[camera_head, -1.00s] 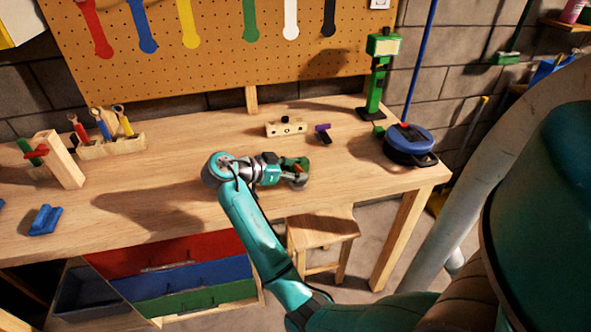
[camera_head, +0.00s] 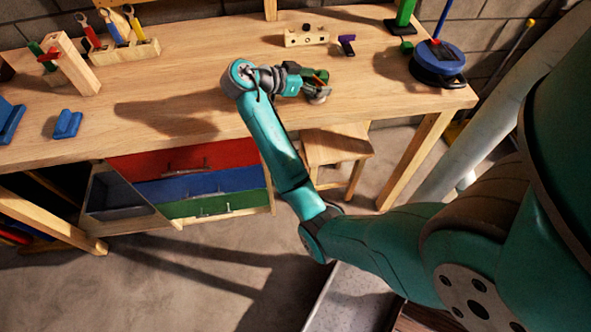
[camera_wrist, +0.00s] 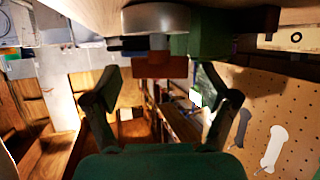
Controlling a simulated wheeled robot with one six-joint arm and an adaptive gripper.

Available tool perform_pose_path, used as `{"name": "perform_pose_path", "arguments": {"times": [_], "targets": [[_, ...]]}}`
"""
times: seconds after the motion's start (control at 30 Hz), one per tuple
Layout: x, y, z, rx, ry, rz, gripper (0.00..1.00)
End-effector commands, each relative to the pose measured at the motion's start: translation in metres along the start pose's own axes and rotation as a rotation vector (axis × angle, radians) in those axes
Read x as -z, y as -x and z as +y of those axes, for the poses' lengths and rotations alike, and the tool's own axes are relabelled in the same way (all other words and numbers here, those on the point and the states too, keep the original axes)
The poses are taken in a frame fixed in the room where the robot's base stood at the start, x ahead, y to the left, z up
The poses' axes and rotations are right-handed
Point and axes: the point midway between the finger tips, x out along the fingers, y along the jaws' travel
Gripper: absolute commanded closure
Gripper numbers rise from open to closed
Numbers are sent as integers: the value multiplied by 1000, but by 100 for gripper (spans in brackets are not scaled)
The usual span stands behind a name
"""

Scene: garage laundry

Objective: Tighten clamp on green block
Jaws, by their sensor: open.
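My gripper (camera_head: 308,84) is just above the front right of the workbench, beside a small piece with green and orange-red parts (camera_head: 319,75). In the wrist view my gripper (camera_wrist: 168,88) is open, with nothing between its fingers. Beyond the fingertips are a dark green block (camera_wrist: 208,32), a red-brown block (camera_wrist: 160,66) and a grey round part (camera_wrist: 155,18). They look close together; I cannot tell which part is the clamp. In the head view my gripper partly hides them.
The workbench (camera_head: 180,85) holds a wooden block with holes (camera_head: 306,37), a purple piece (camera_head: 347,43), a blue round device (camera_head: 437,62), a tool rack (camera_head: 125,52) and a wooden post (camera_head: 75,65) with red and green parts. A stool (camera_head: 335,147) stands below.

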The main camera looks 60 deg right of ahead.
Motion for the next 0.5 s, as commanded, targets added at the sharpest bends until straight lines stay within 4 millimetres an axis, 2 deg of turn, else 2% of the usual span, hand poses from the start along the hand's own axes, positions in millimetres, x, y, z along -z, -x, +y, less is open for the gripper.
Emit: {"name": "perform_pose_path", "arguments": {"times": [0.5], "targets": [[0,-2,8,452,188,1,17]]}}
